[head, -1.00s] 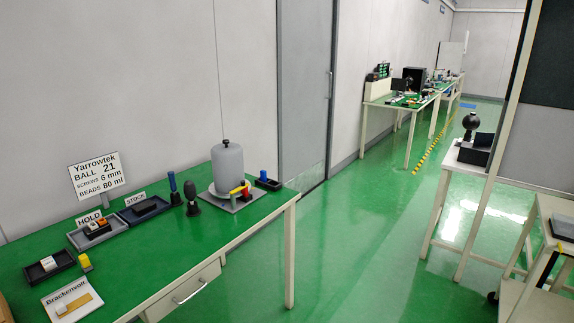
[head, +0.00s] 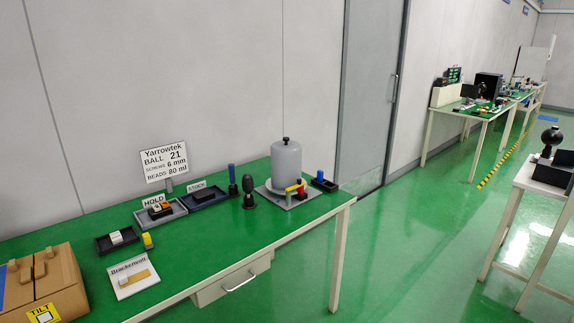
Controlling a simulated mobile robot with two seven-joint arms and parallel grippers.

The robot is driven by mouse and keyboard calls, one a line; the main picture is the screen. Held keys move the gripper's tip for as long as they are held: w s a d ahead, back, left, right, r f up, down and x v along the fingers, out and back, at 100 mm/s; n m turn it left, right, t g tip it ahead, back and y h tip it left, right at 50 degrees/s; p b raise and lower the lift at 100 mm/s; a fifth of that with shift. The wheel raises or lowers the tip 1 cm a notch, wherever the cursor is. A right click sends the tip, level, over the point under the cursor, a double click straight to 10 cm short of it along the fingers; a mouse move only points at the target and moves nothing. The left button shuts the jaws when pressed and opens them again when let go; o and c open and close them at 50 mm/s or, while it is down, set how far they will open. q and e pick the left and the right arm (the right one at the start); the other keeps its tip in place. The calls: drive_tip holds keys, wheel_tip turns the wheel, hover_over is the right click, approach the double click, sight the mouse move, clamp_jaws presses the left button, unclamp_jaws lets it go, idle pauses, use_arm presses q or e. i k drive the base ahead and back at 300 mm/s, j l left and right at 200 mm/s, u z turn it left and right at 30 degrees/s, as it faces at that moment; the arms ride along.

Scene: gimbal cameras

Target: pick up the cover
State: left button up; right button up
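The thing that looks like the cover is a grey domed cylinder (head: 286,166) with a small black knob on top. It stands upright on a grey square base plate (head: 272,197) towards the right end of the green table. A yellow handle (head: 295,187) and a red part (head: 301,190) sit at the front right of the plate, close to the cylinder. What is under the cylinder is hidden. Neither of my grippers shows in the head view.
The green table (head: 200,255) also bears a cardboard box (head: 62,278), the HOLD tray (head: 172,218), the STOCK tray (head: 222,198), a black-based blue handle (head: 232,177) and a dark bulb-shaped tool (head: 248,190). Open green floor (head: 400,250) lies to the right.

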sight(286, 153)
drive_tip(key=i+u, duration=0.25)
drive_tip(key=u, duration=0.2)
drive_tip(key=i+l+u, duration=0.2)
drive_tip(key=u, duration=0.25)
drive_tip(key=i+l+u, duration=0.15)
drive_tip(key=i+l, duration=0.2)
drive_tip(key=i+l+u, duration=0.15)
drive_tip(key=i+l, duration=0.15)
drive_tip(key=l, duration=0.1)
